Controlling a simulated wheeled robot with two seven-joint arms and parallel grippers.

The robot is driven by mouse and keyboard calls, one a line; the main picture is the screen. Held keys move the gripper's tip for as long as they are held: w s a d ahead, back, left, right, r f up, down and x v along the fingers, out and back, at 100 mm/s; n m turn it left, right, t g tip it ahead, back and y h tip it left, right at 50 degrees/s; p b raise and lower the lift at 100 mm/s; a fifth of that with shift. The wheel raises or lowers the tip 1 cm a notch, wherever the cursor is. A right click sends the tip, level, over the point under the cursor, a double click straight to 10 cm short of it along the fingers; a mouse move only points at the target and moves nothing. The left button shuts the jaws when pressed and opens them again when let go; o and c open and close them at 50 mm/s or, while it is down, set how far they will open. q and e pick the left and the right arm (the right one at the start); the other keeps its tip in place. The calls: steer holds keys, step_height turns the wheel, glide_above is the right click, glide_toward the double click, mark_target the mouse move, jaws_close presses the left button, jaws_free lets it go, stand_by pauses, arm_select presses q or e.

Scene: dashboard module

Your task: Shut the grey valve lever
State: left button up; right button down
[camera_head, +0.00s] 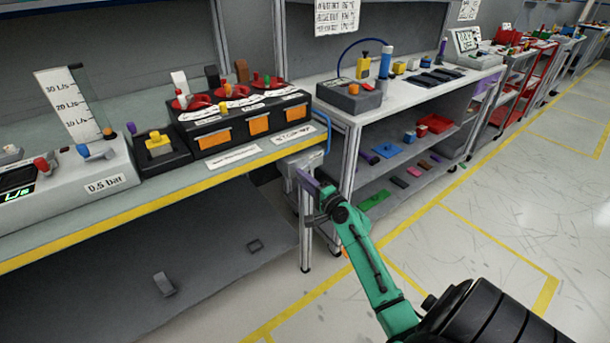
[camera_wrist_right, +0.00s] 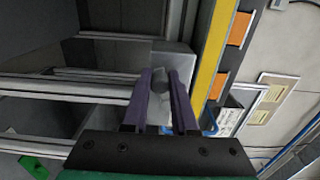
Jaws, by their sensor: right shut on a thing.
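My right gripper (camera_head: 308,183) reaches up to a light grey box (camera_head: 297,164) at the right end of the yellow-edged bench. Its two purple fingers also show in the right wrist view (camera_wrist_right: 162,95). There they are shut on a dark grey, rounded piece (camera_wrist_right: 160,79), which looks like the grey valve lever, in front of the box's pale face. Fingers and body hide most of the lever, and I cannot make out its angle. In the head view I cannot pick the lever out from the box. My left gripper is not in view.
The bench edge (camera_head: 180,203) runs just left of the gripper. A black module with orange panels (camera_head: 230,128) stands on the bench. A shelf cart (camera_head: 345,118) stands close on the right. Open floor (camera_head: 480,215) lies to the right.

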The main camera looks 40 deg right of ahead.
steer(key=shift+a+r+m+p, duration=0.1)
steer(key=shift+r+m+p, duration=0.3)
steer(key=shift+m+p, duration=0.35)
steer(key=shift+r+m+p, duration=0.4)
steer(key=shift+m, duration=0.55)
steer(key=c, duration=0.7)
jaws_free()
steer(key=shift+s, duration=0.1)
steer(key=s+b, duration=0.3)
steer(key=s, duration=1.1)
steer(key=shift+s+a, duration=0.15)
steer(key=shift+s, duration=0.05)
